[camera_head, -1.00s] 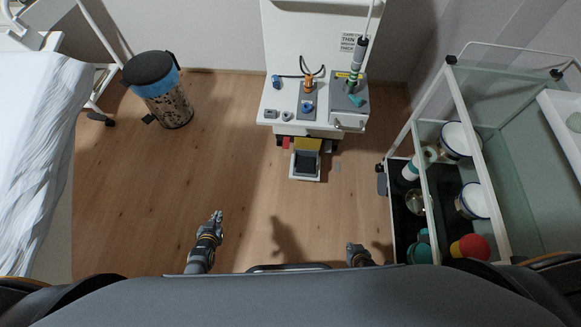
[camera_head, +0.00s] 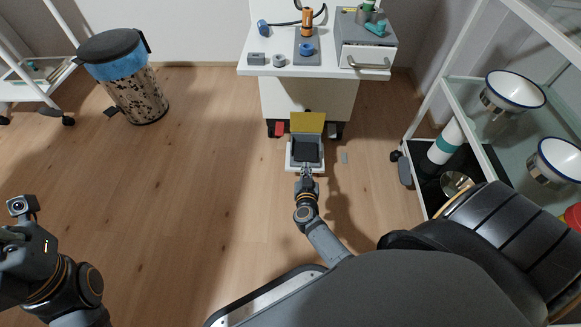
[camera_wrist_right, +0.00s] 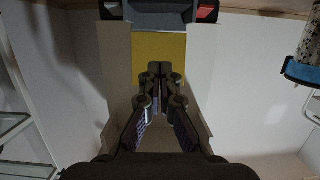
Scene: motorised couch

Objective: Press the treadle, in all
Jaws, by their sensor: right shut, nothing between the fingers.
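The treadle (camera_head: 306,152) is a dark pad in a light grey housing on the floor, at the foot of the white cabinet. A yellow plate (camera_head: 307,122) stands behind it and also shows in the right wrist view (camera_wrist_right: 160,46). My right gripper (camera_head: 306,170) is shut and empty, with its tips at the treadle's front edge in the head view. I cannot tell whether they touch it. In the right wrist view the fingers (camera_wrist_right: 160,72) are together in front of the yellow plate. My left gripper (camera_head: 12,250) is at the left edge, its fingers not clearly visible.
The white cabinet (camera_head: 305,98) carries small fixtures and a grey box with a handle (camera_head: 366,54). A glass-shelved trolley (camera_head: 470,100) with bowls stands on the right. The wooden floor left of the treadle is clear.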

